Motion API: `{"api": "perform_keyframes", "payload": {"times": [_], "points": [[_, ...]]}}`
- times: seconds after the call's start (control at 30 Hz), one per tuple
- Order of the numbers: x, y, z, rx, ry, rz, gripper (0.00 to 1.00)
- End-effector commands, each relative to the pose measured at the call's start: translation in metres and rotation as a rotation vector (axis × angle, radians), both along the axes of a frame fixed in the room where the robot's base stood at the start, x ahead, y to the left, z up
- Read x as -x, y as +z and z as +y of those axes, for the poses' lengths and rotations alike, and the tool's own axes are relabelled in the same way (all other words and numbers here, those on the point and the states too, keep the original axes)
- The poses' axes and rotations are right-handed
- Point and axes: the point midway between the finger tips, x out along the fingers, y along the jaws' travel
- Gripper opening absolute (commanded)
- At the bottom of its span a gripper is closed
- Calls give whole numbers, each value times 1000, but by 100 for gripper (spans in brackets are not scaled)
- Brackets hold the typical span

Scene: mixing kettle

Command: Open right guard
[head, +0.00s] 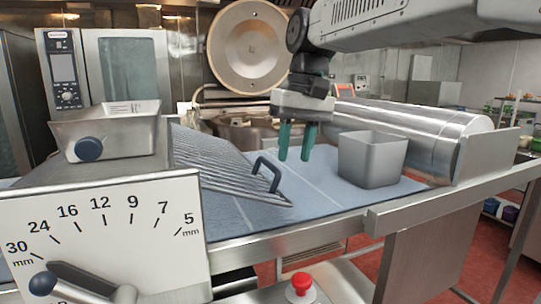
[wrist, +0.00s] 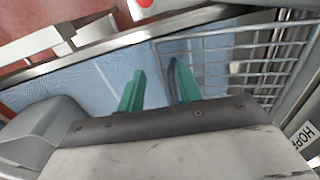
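The right guard (head: 228,163) is a metal wire grid sloping down to the right over the blue belt. A dark loop handle (head: 267,174) stands at its lower right end. My gripper (head: 294,157) points down, its two green fingers apart with nothing seen held. In the head view it is a little right of and above the handle. In the wrist view, my gripper (wrist: 160,73) has the guard's grid (wrist: 240,55) to its right. A dark curved piece, likely the handle (wrist: 171,76), shows beside the right finger; whether they touch I cannot tell.
A grey metal bin (head: 372,160) stands on the belt (head: 330,192), right of my gripper. A steel roller (head: 430,128) lies behind it. A thickness dial plate (head: 105,235) and hopper (head: 105,135) are at left. A red button (head: 301,283) is at the front.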

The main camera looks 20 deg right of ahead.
Motion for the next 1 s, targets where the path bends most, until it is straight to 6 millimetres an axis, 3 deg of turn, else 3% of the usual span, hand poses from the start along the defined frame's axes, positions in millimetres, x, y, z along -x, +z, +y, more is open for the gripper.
{"api": "perform_keyframes", "payload": {"times": [0.03, 0.1, 0.3, 0.47, 0.8, 1.0], "points": [[-24, 9, -1, -13, 2, 9, 35], [-48, 19, -1, -29, 6, 17, 35], [-86, 33, -3, -55, 13, 28, 35], [-91, 25, -1, -60, 15, 31, 35], [-90, -27, 8, -59, 13, 30, 35], [-90, -40, 11, -59, 14, 28, 35]]}}
